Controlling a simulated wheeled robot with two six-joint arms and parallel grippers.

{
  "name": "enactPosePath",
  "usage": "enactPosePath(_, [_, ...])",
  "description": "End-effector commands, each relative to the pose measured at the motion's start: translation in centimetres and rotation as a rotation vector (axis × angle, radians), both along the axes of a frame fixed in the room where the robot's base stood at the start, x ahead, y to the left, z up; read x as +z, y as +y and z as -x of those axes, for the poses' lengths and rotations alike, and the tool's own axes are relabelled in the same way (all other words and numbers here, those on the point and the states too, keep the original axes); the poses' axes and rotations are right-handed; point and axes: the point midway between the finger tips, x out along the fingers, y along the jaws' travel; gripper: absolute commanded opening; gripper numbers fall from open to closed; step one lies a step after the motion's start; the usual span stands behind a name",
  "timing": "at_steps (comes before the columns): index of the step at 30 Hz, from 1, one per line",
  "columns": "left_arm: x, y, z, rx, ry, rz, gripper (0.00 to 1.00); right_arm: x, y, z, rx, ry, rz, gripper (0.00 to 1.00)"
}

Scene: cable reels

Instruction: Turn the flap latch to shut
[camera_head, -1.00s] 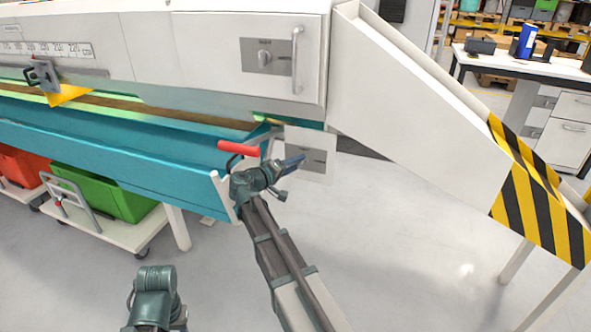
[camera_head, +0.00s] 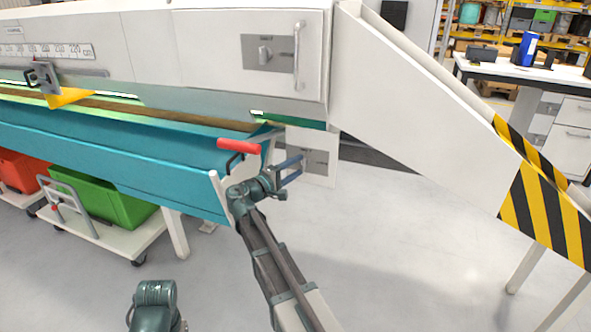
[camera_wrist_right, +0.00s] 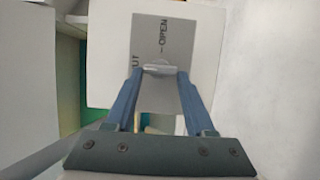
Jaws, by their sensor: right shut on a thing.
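The flap (camera_head: 325,140) is a small white panel at the end of the teal trough, with a grey latch plate (camera_head: 320,158). In the right wrist view the plate (camera_wrist_right: 178,40) reads "OPEN" above the latch, with "UT" partly visible at its left edge. The flap latch (camera_wrist_right: 160,69) is a small pale knob, its bar lying across the picture. My right gripper (camera_head: 297,167) is at the plate. In the wrist view its blue fingers (camera_wrist_right: 160,74) are shut on the latch, one on each side. My left gripper is not in view.
A red handle (camera_head: 239,146) stands close beside my right gripper. A white cabinet above has another latch plate (camera_head: 268,53) and a bar handle (camera_head: 299,55). A striped chute (camera_head: 540,205) slopes down on the right. Open floor lies below it.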

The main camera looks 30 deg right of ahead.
Motion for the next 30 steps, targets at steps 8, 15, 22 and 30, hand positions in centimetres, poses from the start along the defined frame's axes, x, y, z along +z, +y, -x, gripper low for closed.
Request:
enactPosePath(8, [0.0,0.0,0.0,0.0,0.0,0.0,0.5,-0.1,0.1,0.0,0.001,0.003,-0.001,0.0])
enactPosePath(15, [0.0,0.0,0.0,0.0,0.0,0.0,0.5,-0.1,0.1,0.0,0.001,0.002,0.0,0.81])
enactPosePath(22, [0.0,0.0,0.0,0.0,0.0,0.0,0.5,0.0,0.0,0.0,0.001,0.002,0.001,0.84])
enactPosePath(30, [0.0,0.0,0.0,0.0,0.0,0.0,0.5,0.0,2.0,0.7,0.003,0.002,0.001,0.84])
